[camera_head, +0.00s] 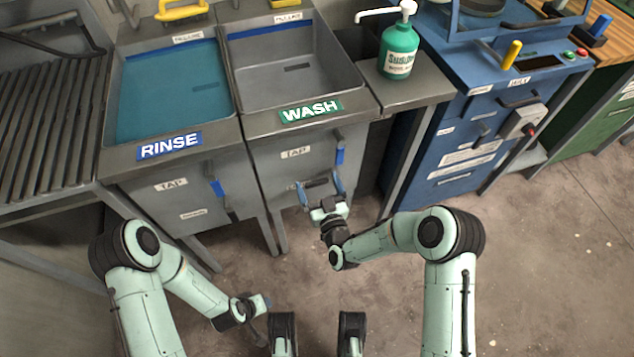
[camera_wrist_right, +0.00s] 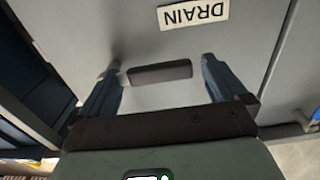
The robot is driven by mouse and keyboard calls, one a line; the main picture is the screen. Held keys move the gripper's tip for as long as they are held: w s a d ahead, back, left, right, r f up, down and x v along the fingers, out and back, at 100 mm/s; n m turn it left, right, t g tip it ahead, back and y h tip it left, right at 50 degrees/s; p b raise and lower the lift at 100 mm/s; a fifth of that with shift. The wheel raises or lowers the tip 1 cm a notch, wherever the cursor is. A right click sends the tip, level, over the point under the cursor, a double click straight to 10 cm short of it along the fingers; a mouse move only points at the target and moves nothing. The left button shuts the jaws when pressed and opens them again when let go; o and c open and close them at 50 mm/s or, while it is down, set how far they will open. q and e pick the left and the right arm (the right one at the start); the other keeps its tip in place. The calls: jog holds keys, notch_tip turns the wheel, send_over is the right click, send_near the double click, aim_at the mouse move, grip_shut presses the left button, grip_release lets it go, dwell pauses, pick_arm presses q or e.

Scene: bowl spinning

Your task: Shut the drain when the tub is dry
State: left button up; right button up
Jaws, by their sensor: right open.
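The wash tub (camera_head: 285,75) is grey inside, with no water to be seen in it and a dark slot in its floor. Its front panel carries a WASH sign (camera_head: 311,110). My right gripper (camera_head: 320,184) is open in front of the lower part of that panel. In the right wrist view, a dark bar (camera_wrist_right: 160,72) lies between the spread fingers (camera_wrist_right: 160,64), below a DRAIN label (camera_wrist_right: 194,13); I cannot tell if the fingers touch the panel. My left gripper (camera_head: 258,305) is low at the front, apart from the tubs; its fingers are too unclear to judge.
The rinse tub (camera_head: 108,120) on the left holds blue water. Blue tap levers (camera_head: 340,152) hang on the fronts. A green pump bottle (camera_head: 399,52) stands on the ledge at right. A blue cabinet (camera_head: 462,150) stands further right. The floor (camera_head: 540,250) at right is clear.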

pick_arm(q)
jog(key=shift+w+a+f, duration=0.15)
jog(key=shift+w, duration=0.15)
pick_arm(e)
jog(key=shift+x, duration=0.8)
jog(key=c, duration=1.4)
jog(key=shift+f, duration=0.1)
